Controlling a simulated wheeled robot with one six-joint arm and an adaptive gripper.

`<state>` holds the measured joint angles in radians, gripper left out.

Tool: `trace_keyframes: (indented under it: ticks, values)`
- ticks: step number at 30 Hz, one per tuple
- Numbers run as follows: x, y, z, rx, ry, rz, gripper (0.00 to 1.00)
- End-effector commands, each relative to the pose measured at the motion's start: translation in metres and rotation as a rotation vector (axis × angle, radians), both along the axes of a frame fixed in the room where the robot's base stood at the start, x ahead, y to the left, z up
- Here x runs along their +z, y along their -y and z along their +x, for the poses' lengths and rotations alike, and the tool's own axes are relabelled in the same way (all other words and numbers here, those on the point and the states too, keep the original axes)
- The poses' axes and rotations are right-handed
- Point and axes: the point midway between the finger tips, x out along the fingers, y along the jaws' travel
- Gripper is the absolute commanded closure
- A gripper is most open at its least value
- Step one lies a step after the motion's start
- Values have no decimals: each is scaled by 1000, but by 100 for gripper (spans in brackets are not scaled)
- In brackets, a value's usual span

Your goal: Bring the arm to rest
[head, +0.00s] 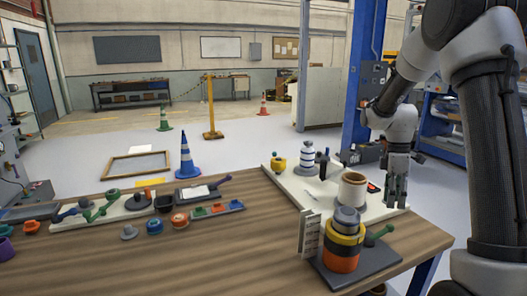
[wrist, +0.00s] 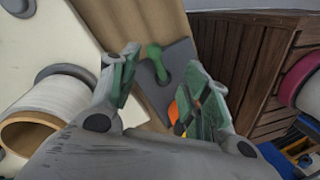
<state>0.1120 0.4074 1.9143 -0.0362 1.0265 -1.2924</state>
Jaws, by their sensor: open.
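My gripper (head: 396,202) hangs at the right of the head view with its fingers pointing down, by the right end of the white board (head: 280,170) on the table. In the wrist view my gripper (wrist: 160,64) has its two green-padded fingers spread apart, with nothing held between them. Beyond the gap show a dark grey plate (wrist: 182,62) with a green knobbed part (wrist: 156,60). A bit of orange shows partly hidden behind the right finger.
A cream roller (head: 351,191) stands left of my gripper. A stack of orange, yellow and grey rings (head: 341,258) stands on the dark plate nearer the front. Small parts and trays fill the left of the wooden table (head: 235,250). A blue cone (head: 187,160) stands on the floor behind.

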Motion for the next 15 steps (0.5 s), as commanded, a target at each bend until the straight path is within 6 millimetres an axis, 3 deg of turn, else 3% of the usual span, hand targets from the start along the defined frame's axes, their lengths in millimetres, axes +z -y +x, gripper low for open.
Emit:
trace_keyframes:
  ticks: [2, 5, 15]
  values:
    - [-4, -3, -18, -169, -21, -32, 53]
    - [8, -8, -42, -397, -12, -78, 53]
    - [86, -35, -148, -1074, 160, -131, 53]
